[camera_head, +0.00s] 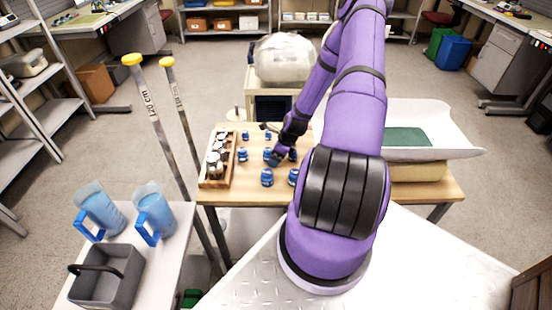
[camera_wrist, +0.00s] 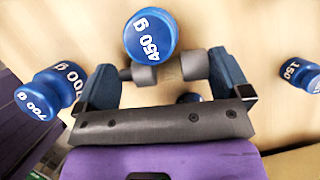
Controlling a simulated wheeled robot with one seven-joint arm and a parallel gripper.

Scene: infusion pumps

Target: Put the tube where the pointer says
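No tube or pointer can be made out for certain. A jar marked 700 g (camera_wrist: 52,90) is left of the gripper, and one marked 150 g (camera_wrist: 298,75) is at the right edge. A wooden tray (camera_head: 203,183) of jars stands at the table's left.
Two tall poles with yellow tops (camera_head: 132,60) (camera_head: 167,62) stand left of the table. Two blue jugs (camera_head: 98,208) (camera_head: 154,212) and a grey basket (camera_head: 104,282) are on a side table. A white curved tray (camera_head: 440,152) is on the right. A bagged object (camera_head: 285,58) is behind.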

